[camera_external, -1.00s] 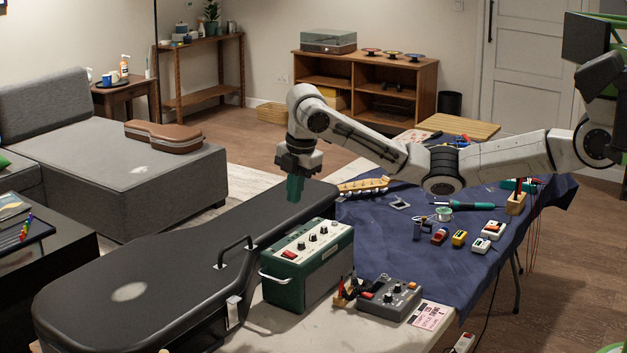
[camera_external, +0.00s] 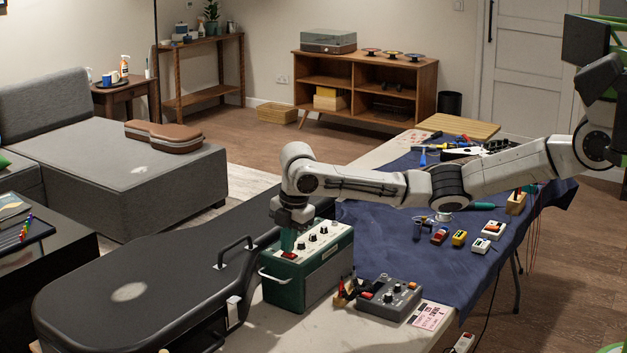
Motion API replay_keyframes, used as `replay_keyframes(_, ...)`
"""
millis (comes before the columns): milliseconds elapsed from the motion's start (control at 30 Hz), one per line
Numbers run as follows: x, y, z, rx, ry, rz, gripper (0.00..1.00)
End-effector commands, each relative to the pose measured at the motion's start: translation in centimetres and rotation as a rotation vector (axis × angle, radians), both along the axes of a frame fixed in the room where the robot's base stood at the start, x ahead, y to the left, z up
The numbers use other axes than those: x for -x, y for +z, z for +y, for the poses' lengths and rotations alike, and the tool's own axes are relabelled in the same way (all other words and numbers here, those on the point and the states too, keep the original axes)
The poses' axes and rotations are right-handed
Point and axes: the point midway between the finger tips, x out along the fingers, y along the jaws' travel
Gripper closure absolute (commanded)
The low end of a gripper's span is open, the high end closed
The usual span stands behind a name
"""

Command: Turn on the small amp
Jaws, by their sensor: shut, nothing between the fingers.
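The small amp (camera_external: 318,282) is a green box with a pale top panel, dark knobs and a handle on its left end. It stands upright on the near part of the table. A red switch (camera_external: 289,255) shows at the left end of its top panel. My gripper (camera_external: 287,246) has green fingers, points straight down and is shut and empty. Its fingertips are right over or at the red switch; I cannot tell whether they touch it.
A black guitar case (camera_external: 130,290) lies to the left of the amp. A grey pedal unit (camera_external: 390,299) and a small holder with red and black items (camera_external: 345,292) stand to its right. Several small pedals sit on the blue cloth (camera_external: 385,245).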

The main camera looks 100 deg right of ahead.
Motion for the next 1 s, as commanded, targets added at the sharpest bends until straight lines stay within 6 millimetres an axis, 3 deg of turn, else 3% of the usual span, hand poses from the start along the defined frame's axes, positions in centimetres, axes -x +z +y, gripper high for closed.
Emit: replay_keyframes(1000,0.3,-1.2,0.3,-0.007,-0.001,0.008,1.0)
